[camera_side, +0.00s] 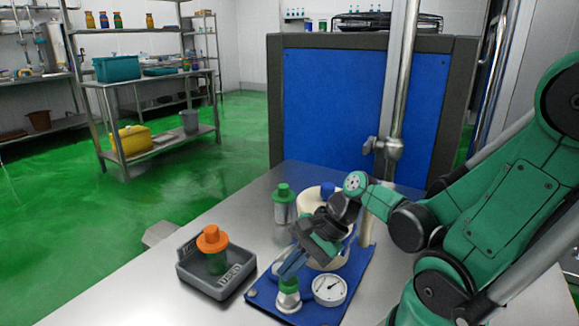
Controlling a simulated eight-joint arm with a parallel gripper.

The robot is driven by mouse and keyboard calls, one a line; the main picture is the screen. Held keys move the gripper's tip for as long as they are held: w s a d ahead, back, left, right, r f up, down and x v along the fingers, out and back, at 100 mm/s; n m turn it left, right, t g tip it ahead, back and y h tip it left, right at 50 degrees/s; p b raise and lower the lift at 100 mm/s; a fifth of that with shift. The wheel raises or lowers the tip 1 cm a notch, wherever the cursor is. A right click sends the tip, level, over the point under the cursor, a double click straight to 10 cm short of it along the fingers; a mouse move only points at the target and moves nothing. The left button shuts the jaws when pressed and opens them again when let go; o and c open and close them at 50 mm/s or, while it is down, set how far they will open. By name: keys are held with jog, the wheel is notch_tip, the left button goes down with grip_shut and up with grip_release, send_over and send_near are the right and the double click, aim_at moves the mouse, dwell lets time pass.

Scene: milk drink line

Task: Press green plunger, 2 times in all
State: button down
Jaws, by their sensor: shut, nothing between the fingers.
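The green plunger (289,285) sits on a pale fitting near the front of a blue base plate (260,300). My gripper (284,274) is shut and empty, reaching down from the right. Its fingertips are at the top of the plunger and hide part of it. I cannot tell whether they touch it or whether it is pressed down.
A round dial gauge (330,289) stands right of the plunger. A cream container (311,199) with a blue cap and a clear green-capped bottle (283,212) stand behind. A grey tray (206,284) holding an orange-capped green bottle (212,241) is left. The front-left table is clear.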

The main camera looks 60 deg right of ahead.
aim_at(292, 278)
jog(key=shift+f, duration=0.8)
dwell(0.5)
jog(key=shift+r, duration=2.55)
jog(key=n, duration=0.2)
jog(key=w+n+h, duration=0.1)
jog(key=n, duration=0.1)
jog(key=shift+a+n+h, duration=0.15)
jog(key=shift+n+h, duration=0.15)
jog(key=shift+n, duration=0.1)
jog(key=w+r+n+h, duration=0.1)
jog(key=n, duration=0.3)
jog(key=w+a+r+n+t+h, duration=0.1)
jog(key=n, duration=0.4)
jog(key=w+r+n+h, duration=0.1)
jog(key=n, duration=0.4)
jog(key=shift+w+a, duration=0.25)
